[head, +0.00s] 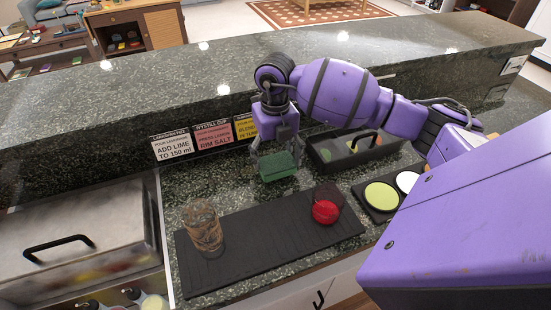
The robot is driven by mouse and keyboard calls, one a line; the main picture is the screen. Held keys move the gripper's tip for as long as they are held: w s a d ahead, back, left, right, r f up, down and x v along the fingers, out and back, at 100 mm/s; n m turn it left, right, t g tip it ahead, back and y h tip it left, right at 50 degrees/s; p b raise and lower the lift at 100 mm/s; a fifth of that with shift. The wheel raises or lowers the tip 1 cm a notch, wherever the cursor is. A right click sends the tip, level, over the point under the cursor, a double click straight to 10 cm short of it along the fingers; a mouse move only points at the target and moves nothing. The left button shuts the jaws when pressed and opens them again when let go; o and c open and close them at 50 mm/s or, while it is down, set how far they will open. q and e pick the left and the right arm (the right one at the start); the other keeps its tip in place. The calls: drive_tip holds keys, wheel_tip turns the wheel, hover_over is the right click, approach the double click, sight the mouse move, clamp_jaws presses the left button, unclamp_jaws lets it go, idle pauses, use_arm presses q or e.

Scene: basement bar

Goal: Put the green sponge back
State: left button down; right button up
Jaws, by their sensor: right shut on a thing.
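The green sponge (277,166) is a dark green block held above the dark granite counter, near the back. My right gripper (274,152) points down and is shut on the sponge. Its purple arm comes in from the right. Just right of the sponge is a black caddy (356,152) with a handle and several small coloured items inside, partly hidden by my arm. My left gripper does not show.
A black ribbed mat (268,249) lies in front, bearing a patterned glass (203,226) and a clear tumbler with something red (326,207). A black tray (367,207) with round discs is at right. Recipe cards (213,136) line the back ledge. A steel lid (75,232) is at left.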

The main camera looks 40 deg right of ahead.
sight(275, 159)
drive_tip(key=shift+f, duration=0.55)
drive_tip(key=shift+f, duration=0.15)
drive_tip(key=o, duration=1.1)
wheel_tip(275, 159, up, 12)
